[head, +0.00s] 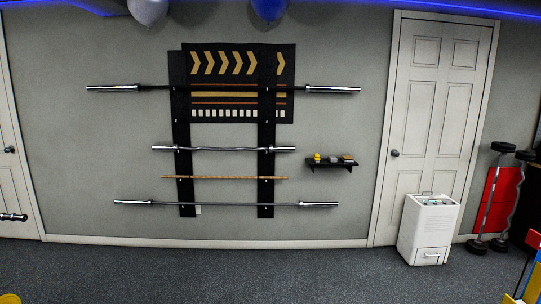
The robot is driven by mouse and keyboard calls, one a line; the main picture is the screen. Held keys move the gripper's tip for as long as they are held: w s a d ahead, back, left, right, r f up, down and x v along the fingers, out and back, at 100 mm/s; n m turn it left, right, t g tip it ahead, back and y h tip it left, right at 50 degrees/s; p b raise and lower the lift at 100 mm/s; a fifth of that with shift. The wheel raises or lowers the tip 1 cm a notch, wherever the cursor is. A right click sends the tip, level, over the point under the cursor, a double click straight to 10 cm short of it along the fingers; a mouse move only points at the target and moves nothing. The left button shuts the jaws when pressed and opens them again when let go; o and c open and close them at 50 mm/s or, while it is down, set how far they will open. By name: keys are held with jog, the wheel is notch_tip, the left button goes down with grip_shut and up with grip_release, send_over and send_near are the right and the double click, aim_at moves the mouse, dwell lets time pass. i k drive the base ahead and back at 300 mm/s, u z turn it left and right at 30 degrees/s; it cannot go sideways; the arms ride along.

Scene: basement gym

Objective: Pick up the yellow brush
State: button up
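A small black wall shelf (331,164) hangs to the right of the barbell rack. A small yellow item (317,157) sits at its left end; it is too small to tell whether it is the brush. A dark item and a tan or orange item (347,158) are beside it on the shelf. The shelf is across the room from me. I cannot make out my gripper in this view.
Wall uprights (266,180) hold several bars. A white bin (428,230) stands before the white door (433,110). A red panel and weights (497,200) are at right. Yellow edges intrude at the bottom corners. Dark floor (240,275) below the rack is clear.

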aim_at(317, 159)
jog(key=u, duration=0.2)
jog(key=i, duration=3.35)
jog(key=z, duration=0.2)
jog(key=i, duration=1.3)
jog(key=z, duration=0.55)
jog(key=i, duration=1.25)
jog(key=z, duration=0.5)
jog(key=i, duration=1)
jog(key=z, duration=0.25)
